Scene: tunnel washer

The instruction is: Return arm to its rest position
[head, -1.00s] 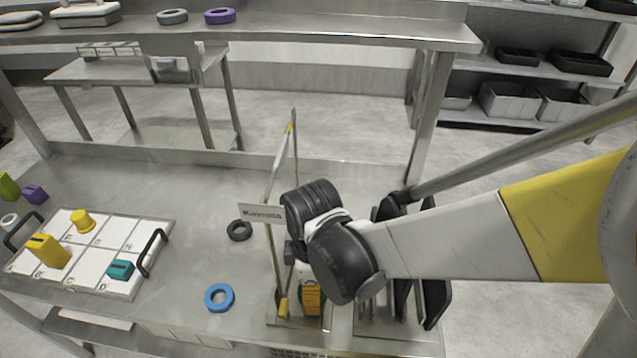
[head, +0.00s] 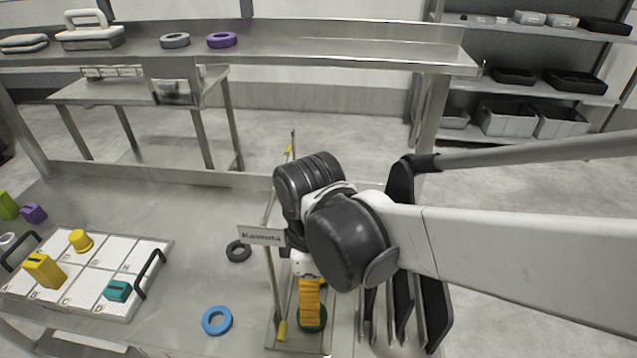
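My arm reaches in from the right side of the head view, its black wrist joints above the right part of the metal table (head: 150,195).
Black upright plates (head: 434,310) stand in a rack close under my arm. A white tray (head: 88,292) with yellow and teal blocks lies at left. A blue ring (head: 217,320) and a black ring (head: 238,251) lie between. A raised shelf (head: 330,57) crosses behind.

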